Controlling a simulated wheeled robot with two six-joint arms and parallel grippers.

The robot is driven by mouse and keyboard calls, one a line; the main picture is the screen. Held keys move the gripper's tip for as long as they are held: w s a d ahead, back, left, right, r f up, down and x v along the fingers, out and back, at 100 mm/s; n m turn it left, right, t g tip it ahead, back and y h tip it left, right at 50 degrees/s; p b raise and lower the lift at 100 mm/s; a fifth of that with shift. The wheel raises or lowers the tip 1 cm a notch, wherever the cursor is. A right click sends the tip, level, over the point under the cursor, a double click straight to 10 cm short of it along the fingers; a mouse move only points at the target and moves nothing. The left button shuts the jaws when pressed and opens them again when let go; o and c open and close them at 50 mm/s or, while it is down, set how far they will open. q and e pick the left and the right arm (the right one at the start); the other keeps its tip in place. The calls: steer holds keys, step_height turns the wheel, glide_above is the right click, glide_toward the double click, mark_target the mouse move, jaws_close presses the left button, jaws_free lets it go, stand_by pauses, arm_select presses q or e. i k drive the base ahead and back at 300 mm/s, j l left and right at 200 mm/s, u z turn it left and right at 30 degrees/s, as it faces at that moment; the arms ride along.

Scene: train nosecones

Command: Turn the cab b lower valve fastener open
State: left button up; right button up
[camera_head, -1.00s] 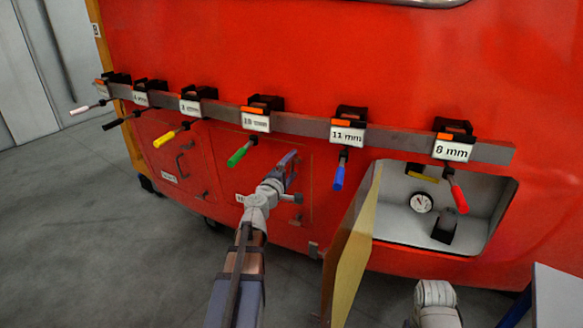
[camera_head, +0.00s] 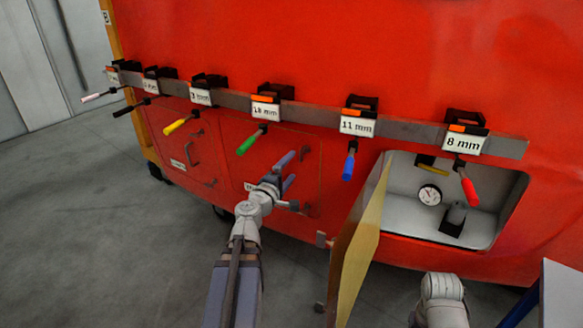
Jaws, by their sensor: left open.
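Two closed panels are set in the red nosecone wall: a left panel (camera_head: 178,148) with a dark handle and small dark fasteners at its right edge, and a middle panel (camera_head: 315,150) behind my left gripper. I cannot read the panel labels, so I cannot tell which is cab b. My right gripper is out of view.
A metal rail carries several colour-handled tools with size labels, such as the blue one (camera_head: 349,162), above the panels. A yellow door (camera_head: 358,250) stands open beside a white compartment with a gauge (camera_head: 429,194). A table edge (camera_head: 562,290) is at lower right.

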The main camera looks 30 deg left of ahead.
mark_target(303, 212)
steer(key=k+j, duration=0.35)
steer(key=j, duration=0.3)
steer(key=k+j, duration=0.2)
steer(key=j, duration=0.1)
